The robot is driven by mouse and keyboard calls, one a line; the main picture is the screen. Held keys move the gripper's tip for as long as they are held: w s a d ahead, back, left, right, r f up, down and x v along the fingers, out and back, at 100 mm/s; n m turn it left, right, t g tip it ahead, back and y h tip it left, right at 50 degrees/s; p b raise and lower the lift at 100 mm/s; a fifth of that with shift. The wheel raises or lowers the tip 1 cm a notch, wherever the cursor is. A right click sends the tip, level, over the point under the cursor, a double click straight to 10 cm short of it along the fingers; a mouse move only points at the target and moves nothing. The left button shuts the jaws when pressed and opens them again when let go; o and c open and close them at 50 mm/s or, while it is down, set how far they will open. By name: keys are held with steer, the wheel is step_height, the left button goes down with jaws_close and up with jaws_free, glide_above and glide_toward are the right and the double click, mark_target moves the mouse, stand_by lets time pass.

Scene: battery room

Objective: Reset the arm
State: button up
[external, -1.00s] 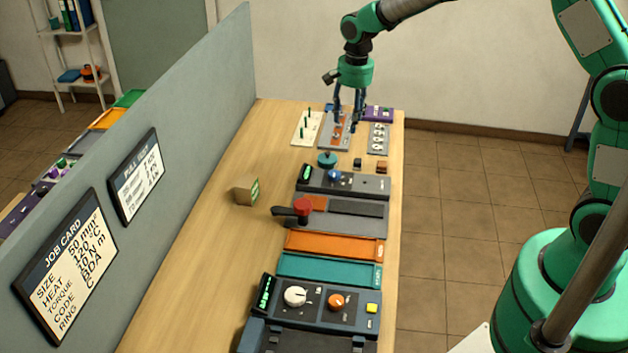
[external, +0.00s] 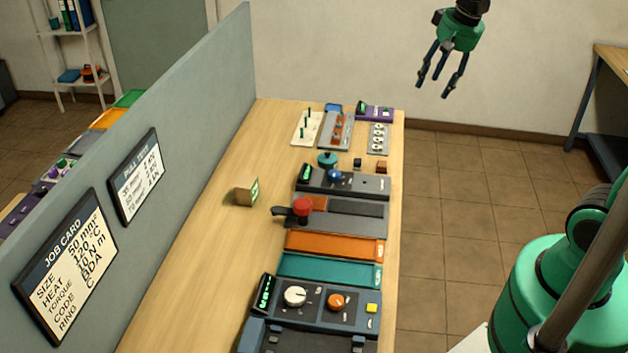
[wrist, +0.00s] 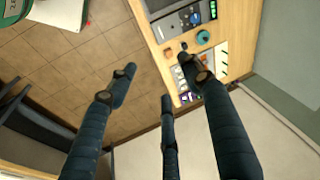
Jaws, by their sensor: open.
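My gripper (external: 442,80) is green with dark blue fingers. In the external view it hangs in the air to the right of the far end of the bench, above the tiled floor. Its fingers are spread apart with nothing between them. In the wrist view the spread fingers (wrist: 160,92) point toward the floor and the bench edge, and they hold nothing. Most of my upper arm is outside the external view.
Another table (external: 612,55) stands at the far right. Floor between is clear.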

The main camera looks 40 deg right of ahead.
steer(key=s+d+n+t, duration=0.1)
steer(key=s+d+n, duration=0.1)
steer(key=s, duration=0.8)
steer(key=s+d+n+t+b, duration=0.1)
steer(key=s+d+n, duration=0.1)
steer(key=s, duration=0.8)
steer(key=shift+f+n, duration=0.4)
